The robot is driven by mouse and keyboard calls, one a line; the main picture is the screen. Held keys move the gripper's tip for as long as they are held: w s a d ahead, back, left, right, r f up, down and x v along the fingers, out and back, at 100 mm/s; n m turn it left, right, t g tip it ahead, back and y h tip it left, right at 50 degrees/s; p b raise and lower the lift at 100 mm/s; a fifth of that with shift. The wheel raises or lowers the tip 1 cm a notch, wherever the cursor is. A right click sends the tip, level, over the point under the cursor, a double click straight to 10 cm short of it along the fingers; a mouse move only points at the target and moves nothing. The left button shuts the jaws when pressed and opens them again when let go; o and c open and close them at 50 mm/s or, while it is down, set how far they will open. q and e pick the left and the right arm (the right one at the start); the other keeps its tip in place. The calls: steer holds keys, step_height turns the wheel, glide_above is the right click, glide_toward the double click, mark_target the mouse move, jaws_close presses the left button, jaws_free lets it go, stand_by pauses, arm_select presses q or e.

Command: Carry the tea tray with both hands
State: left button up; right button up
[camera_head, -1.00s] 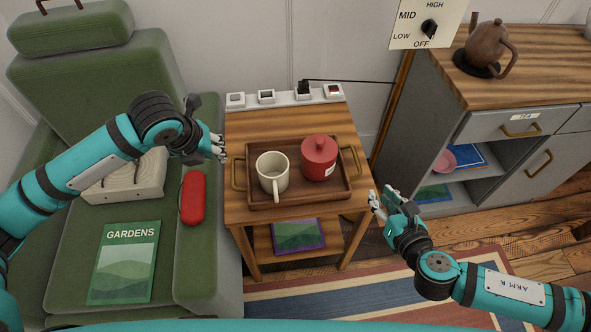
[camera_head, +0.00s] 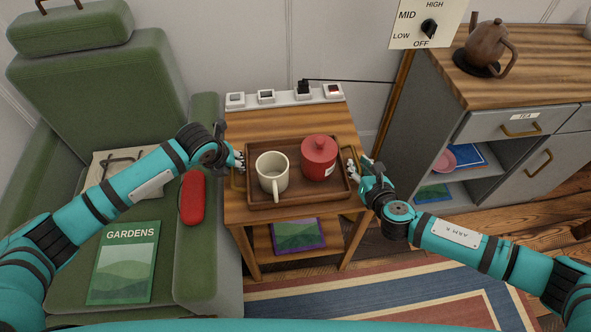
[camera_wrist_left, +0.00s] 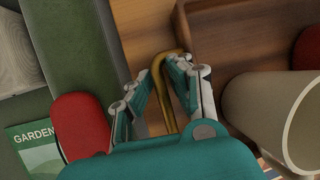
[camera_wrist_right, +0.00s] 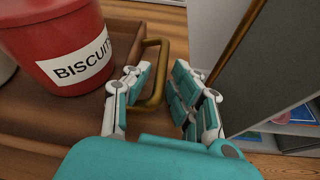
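The wooden tea tray (camera_head: 316,190) lies on a small wooden side table (camera_head: 310,118). It carries a cream mug (camera_head: 272,172) at left and a red lidded biscuit tin (camera_head: 319,160) at right. My left gripper (camera_head: 238,163) is at the tray's left end. In the left wrist view its open fingers (camera_wrist_left: 163,85) stand either side of the brass left handle (camera_wrist_left: 166,105). My right gripper (camera_head: 353,170) is at the right end. In the right wrist view its open fingers (camera_wrist_right: 157,92) stand around the brass right handle (camera_wrist_right: 161,62). The fingers partly hide both handles in the head view.
A power strip (camera_head: 287,98) runs along the table's back. A green armchair (camera_head: 100,75) with a red case (camera_head: 192,197) and a gardens magazine (camera_head: 124,262) stands at left. A grey cabinet (camera_head: 415,120) with a teapot (camera_head: 487,48) stands at right. A striped rug (camera_head: 400,290) covers the front floor.

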arm_select(q)
jaws_close()
arm_select(e)
jaws_close()
